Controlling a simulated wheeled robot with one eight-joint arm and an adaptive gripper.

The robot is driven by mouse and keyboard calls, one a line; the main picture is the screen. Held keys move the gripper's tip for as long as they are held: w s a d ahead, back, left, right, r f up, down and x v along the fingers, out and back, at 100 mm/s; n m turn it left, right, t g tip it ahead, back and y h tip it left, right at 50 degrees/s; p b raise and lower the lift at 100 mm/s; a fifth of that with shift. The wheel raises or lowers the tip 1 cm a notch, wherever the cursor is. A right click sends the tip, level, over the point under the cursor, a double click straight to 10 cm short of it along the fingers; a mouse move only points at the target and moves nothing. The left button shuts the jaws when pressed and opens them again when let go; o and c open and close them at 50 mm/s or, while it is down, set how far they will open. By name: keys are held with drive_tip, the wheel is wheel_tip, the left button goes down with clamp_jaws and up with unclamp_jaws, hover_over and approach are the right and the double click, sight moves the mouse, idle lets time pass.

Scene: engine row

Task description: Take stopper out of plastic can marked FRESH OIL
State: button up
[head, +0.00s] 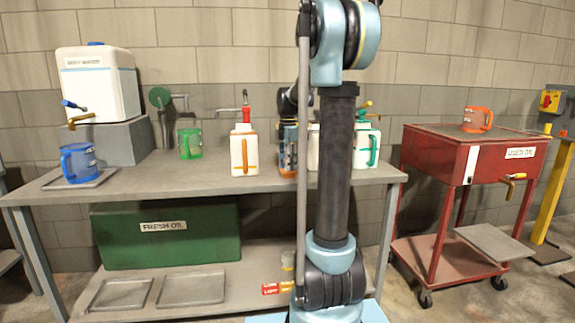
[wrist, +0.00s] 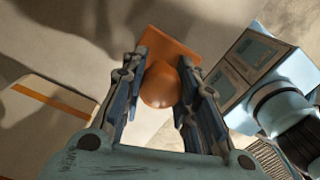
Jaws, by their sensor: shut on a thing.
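My gripper (wrist: 162,64) is shut on a round orange knob (wrist: 160,86) with a flat orange piece behind it. In the head view my gripper (head: 288,148) is low over the bench, partly behind my arm, with orange showing below it. A white can (head: 244,153) with an orange band and a red top stands left of it; a pale body with an orange stripe (wrist: 48,102) shows left of the jaws in the wrist view. A white can with green parts (head: 367,148) stands to the right. No FRESH OIL mark is readable on either can. I cannot tell whether the knob is the stopper.
A green box (head: 165,235) under the bench (head: 215,187) reads FRESH OIL. A green jug (head: 190,144), a blue jug (head: 78,163) and a white tank (head: 98,85) stand at the left. A red cart (head: 455,155) with an orange jug (head: 477,119) stands right.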

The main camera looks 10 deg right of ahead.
drive_tip(key=o, duration=1.2)
wheel_tip(320, 180, up, 12)
drive_tip(key=shift+f, duration=0.1)
drive_tip(key=s+f+m+t, duration=0.1)
drive_tip(key=s+f+m, duration=0.9)
drive_tip(key=s+f, duration=0.4)
drive_tip(key=s+f+m+t, duration=0.1)
drive_tip(key=s+f+m, duration=1)
drive_tip(key=s, duration=0.9)
wheel_tip(320, 180, down, 3)
drive_tip(key=shift+s+r, duration=0.1)
drive_tip(key=shift+s, duration=0.3)
